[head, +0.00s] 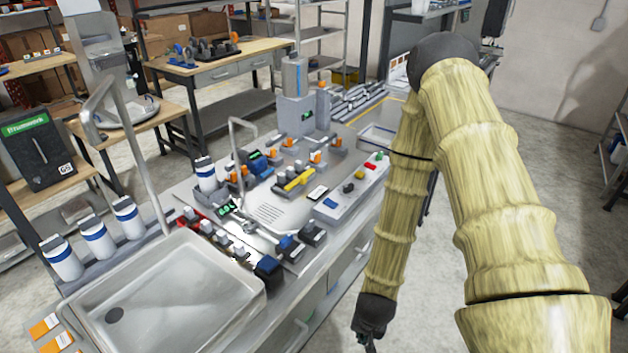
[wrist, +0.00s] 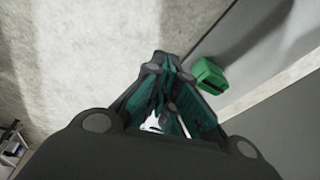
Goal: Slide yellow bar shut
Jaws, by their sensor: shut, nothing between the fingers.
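The yellow bar (head: 297,180) lies on a small grey block on the bench top, among several small fixtures. Its exact slide position is too small to tell. My gripper (head: 370,345) hangs low at the bottom edge of the head view, in front of the bench and well apart from the bar. In the wrist view, its dark fingers with teal pads (wrist: 164,65) are closed together with nothing held. The yellow bar does not show in the wrist view.
A metal sink (head: 165,290) is set in the left of the bench (head: 335,235), with a tall bent tap. A control strip (head: 345,190) with coloured buttons lies along the front edge. A green piece (wrist: 209,77) sits beside my fingers. Open floor lies right of the bench.

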